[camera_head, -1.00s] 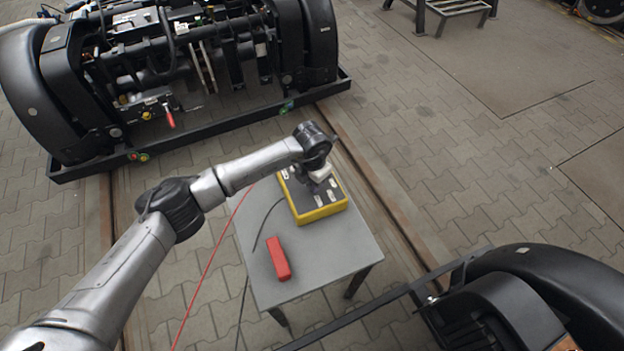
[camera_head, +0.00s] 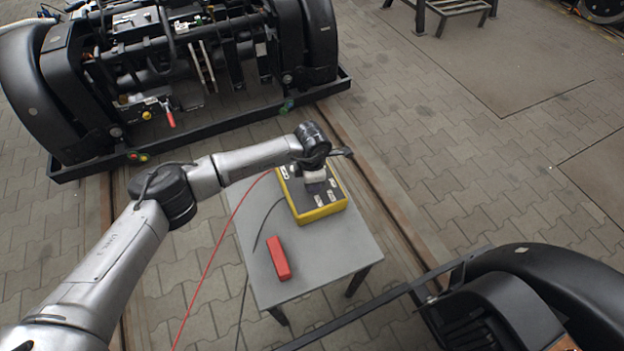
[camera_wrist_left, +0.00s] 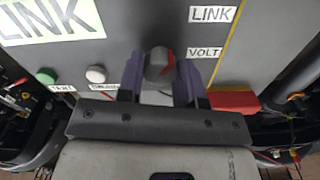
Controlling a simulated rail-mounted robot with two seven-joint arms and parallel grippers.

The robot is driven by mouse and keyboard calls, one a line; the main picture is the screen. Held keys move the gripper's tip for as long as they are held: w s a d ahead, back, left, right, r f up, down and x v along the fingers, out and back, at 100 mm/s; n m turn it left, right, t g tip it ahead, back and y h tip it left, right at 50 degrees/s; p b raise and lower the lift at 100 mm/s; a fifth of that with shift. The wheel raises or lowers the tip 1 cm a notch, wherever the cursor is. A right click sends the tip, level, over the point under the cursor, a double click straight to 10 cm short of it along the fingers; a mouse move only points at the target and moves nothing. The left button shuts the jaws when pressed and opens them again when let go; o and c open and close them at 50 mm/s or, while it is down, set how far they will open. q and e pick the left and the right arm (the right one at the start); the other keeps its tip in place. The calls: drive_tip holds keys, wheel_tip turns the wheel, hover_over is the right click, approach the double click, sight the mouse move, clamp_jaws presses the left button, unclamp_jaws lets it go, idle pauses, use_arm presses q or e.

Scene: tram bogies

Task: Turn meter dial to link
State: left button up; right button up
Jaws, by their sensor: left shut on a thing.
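The yellow-edged meter box (camera_head: 321,212) stands on the small grey table. In the left wrist view its grey panel (camera_wrist_left: 130,30) carries a dial knob (camera_wrist_left: 158,62) with a red mark on its right side. A LINK label (camera_wrist_left: 212,14) lies to the upper right of the knob, and a VOLT label (camera_wrist_left: 203,53) lies to its right. I cannot tell exactly which label the red mark points at. My left gripper (camera_head: 317,187) is over the box, its purple fingers (camera_wrist_left: 158,75) shut on the knob from both sides. My right gripper is not in view.
A green button (camera_wrist_left: 46,75), a white button (camera_wrist_left: 95,74) and a large LINK sign (camera_wrist_left: 45,20) are on the panel. A red block (camera_head: 278,258) lies on the table (camera_head: 325,258). Red and black cables run nearby. Bogies (camera_head: 190,70) stand behind and at front right.

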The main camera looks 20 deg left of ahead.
use_arm(q)
drive_tip(key=shift+m, duration=0.8)
drive_tip(key=o, duration=0.9)
wheel_tip(320, 180, up, 14)
drive_tip(key=p, duration=0.4)
drive_tip(key=shift+f, duration=0.1)
